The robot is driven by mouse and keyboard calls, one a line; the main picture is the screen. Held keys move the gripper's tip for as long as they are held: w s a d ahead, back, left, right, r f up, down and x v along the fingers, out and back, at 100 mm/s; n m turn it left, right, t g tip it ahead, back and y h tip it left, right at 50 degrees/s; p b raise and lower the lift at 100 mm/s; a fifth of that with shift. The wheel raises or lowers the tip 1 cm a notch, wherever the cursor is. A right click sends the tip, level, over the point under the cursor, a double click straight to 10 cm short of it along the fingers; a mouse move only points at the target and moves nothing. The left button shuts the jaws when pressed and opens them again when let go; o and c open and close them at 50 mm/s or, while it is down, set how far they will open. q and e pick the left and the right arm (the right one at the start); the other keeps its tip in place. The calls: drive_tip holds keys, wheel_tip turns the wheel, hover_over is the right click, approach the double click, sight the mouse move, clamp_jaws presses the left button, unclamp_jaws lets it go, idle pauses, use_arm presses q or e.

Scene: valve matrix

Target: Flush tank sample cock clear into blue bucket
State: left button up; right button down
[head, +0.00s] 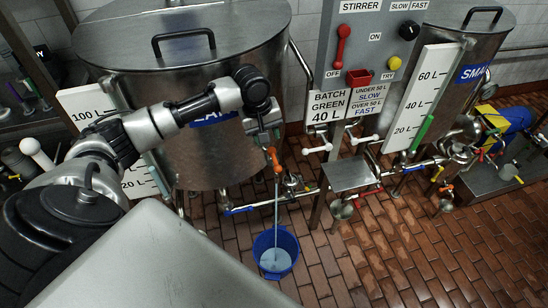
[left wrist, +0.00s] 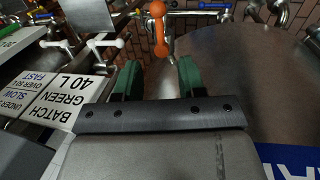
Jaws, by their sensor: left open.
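The orange handle of the sample cock (head: 273,160) is in front of the large steel tank, just below my left gripper (head: 268,138). In the left wrist view the orange handle (left wrist: 160,32) lies ahead of the gap between the green fingers of my left gripper (left wrist: 159,70), which are open with nothing between them. A thin pale stream (head: 276,205) runs from below the cock down into the blue bucket (head: 261,243) on the floor. Pale liquid (head: 275,260) shows inside the bucket. My right gripper is not in view.
The large tank (head: 215,85) stands behind my left arm. A grey stirrer panel (head: 350,50) with a "BATCH GREEN 40 L" sign (head: 328,107) is to the right. Pipes with white handles (head: 318,149) and a small steel shelf (head: 348,175) are nearby. Brick floor (head: 390,250) is open at lower right.

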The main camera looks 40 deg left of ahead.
sight(275, 161)
use_arm(q)
drive_tip(key=f, duration=0.3)
drive_tip(key=w+d+f, duration=0.1)
drive_tip(key=f, duration=0.6)
drive_tip(key=shift+w+d+f, duration=0.15)
drive_tip(key=shift+w+f, duration=0.1)
drive_tip(key=shift+w, duration=0.1)
drive_tip(key=shift+c, duration=0.4)
clamp_jaws()
drive_tip(key=shift+f, duration=0.1)
